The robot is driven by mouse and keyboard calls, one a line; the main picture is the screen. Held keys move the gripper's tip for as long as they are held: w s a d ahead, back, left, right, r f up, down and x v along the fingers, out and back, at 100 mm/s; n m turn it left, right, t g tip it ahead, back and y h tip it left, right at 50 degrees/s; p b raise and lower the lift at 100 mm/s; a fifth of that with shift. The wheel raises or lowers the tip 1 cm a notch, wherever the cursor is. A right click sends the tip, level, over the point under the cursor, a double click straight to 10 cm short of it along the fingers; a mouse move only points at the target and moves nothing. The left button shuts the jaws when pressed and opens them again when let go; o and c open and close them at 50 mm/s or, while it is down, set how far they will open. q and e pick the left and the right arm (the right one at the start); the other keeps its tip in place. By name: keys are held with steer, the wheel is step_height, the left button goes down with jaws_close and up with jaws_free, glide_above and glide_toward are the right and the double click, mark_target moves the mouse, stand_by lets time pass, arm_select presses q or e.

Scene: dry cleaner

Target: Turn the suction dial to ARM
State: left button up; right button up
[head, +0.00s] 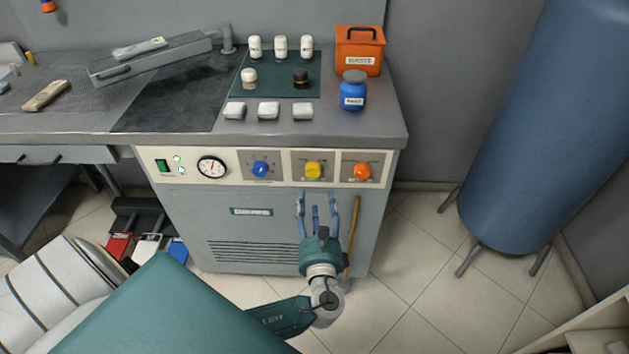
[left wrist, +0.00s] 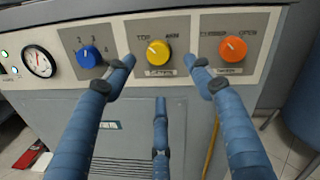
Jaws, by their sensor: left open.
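The yellow dial (head: 313,170) sits on the front panel of the grey cabinet, between the blue dial (head: 260,169) and the orange dial (head: 361,171). In the left wrist view the yellow dial (left wrist: 158,50) has the words TOP at its upper left and ARM at its upper right. I cannot clearly tell where its pointer stands. My left gripper (head: 317,202) is open and empty, just below and in front of the yellow dial. Its blue fingers (left wrist: 159,74) are spread around the space below the dial and appear apart from it. My right gripper is not in view.
A pressure gauge (head: 211,167) and a green switch (head: 162,165) are at the panel's left. The worktop edge overhangs the panel. A blue bottle (head: 353,91) and an orange box (head: 360,52) stand above. A yellow stick (head: 352,238) leans at the cabinet's right.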

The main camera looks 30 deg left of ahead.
mark_target(314, 174)
arm_select(q)
steer(key=x, duration=1)
steer(key=shift+f+p, duration=0.1)
steer(key=shift+p, duration=0.2)
steer(key=shift+s, duration=0.1)
steer(key=c, duration=1.1)
